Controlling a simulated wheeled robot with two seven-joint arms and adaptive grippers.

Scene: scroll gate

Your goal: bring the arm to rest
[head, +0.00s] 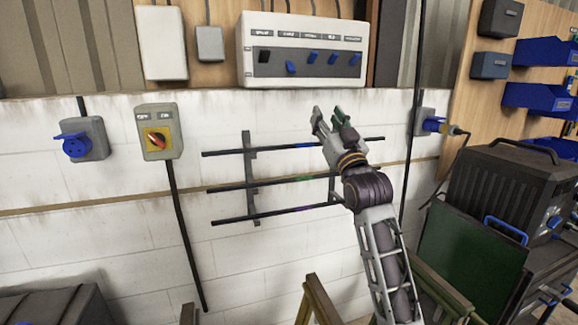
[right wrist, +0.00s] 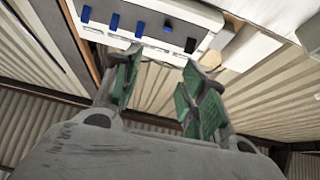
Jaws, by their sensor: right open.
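My right gripper (head: 333,122) is raised in front of the white block wall, just below the white switch panel (head: 303,84). Its two fingers with green pads are apart, and nothing is between them. The right wrist view also shows the open gripper (right wrist: 157,85), with the switch panel (right wrist: 150,22) beyond its fingertips. My right arm comes up from the bottom of the head view and passes in front of the right end of the wall rack (head: 250,185). My left gripper is not in view.
A rotary switch box (head: 156,142) and a blue socket (head: 75,145) are on the wall at left. A blue plug (head: 434,125) is on the wall at right. A dark machine (head: 505,190) and a green panel (head: 465,255) stand at lower right.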

